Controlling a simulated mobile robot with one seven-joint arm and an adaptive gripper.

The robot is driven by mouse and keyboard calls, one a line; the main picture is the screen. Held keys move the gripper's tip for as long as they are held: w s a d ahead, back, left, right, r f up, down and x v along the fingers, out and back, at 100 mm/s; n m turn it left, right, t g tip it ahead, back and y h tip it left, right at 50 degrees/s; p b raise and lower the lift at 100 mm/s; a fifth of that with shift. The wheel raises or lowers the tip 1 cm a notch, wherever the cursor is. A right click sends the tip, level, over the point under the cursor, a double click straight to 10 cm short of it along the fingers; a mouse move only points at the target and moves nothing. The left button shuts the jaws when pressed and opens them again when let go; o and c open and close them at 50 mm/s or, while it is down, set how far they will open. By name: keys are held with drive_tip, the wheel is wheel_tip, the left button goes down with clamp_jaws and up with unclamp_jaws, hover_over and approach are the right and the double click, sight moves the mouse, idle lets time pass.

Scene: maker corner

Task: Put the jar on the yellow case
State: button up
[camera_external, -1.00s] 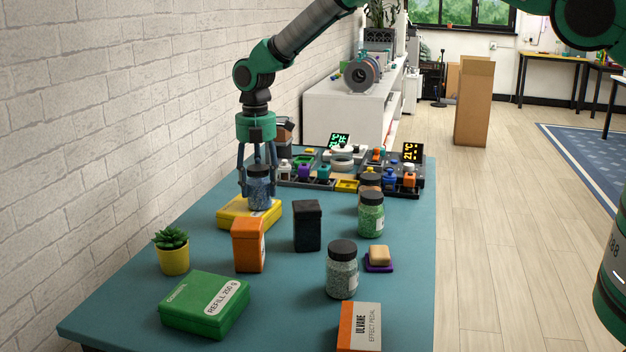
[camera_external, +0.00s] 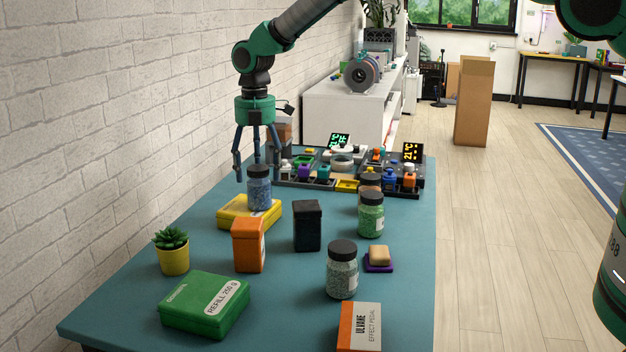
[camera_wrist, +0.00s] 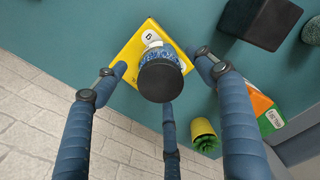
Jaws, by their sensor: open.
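A jar of blue beads with a black lid (camera_external: 259,188) stands upright on the yellow case (camera_external: 232,217), toward its right side. In the wrist view the jar's dark lid (camera_wrist: 160,80) shows from above, with the yellow case (camera_wrist: 128,50) under it. My gripper (camera_external: 256,166) is open and empty. Its fingers are above and around the level of the jar's lid, apart from it. The wrist view also shows my gripper's spread fingers (camera_wrist: 160,82), with no finger visibly touching the jar.
An orange bin (camera_external: 248,245) and a black bin (camera_external: 307,226) stand in front of the case. Other jars (camera_external: 342,270) (camera_external: 371,215), a potted succulent (camera_external: 173,252) and a green box (camera_external: 204,305) share the table. A gadget tray (camera_external: 345,172) lies behind. The brick wall is at left.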

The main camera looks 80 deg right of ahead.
wheel_tip(320, 180, up, 8)
drive_tip(key=shift+f, duration=0.1)
drive_tip(key=shift+r, duration=0.2)
idle(0.7)
